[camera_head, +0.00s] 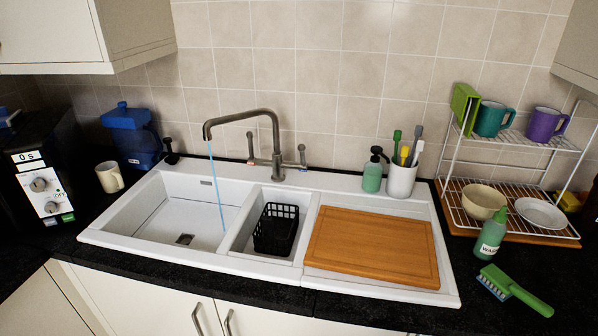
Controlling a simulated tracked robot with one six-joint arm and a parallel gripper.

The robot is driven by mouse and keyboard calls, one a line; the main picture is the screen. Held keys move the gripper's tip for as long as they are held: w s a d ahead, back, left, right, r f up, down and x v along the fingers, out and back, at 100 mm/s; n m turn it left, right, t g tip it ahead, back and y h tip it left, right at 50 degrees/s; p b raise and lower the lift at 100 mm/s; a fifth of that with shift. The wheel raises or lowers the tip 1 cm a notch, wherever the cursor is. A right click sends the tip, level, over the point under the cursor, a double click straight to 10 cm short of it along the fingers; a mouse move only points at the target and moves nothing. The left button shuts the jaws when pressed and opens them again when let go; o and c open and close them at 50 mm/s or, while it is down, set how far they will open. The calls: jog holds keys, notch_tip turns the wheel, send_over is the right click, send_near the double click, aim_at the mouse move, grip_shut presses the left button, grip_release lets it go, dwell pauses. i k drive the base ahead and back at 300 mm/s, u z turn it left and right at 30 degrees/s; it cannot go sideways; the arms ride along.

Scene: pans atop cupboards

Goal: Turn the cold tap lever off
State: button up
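A grey metal tap (276,140) stands at the back of the white sink (140,195). Its curved spout points left, and a thin blue stream of water (216,190) runs from it into the large left basin. A left lever (250,146) and a right lever (301,154) stick up on either side of the tap body. My gripper is not in view.
A black basket (276,229) sits in the small middle basin. A wooden board (372,246) lies on the right drainer. A green soap bottle (372,172) and a white brush cup (401,180) stand right of the tap. A dish rack (455,190) is at the right.

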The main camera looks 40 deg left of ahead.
aim_at(304, 166)
jog(key=u, duration=0.05)
jog(key=k, duration=1.8)
jog(key=u, duration=1.15)
jog(key=i, duration=1.65)
jog(key=u, duration=0.05)
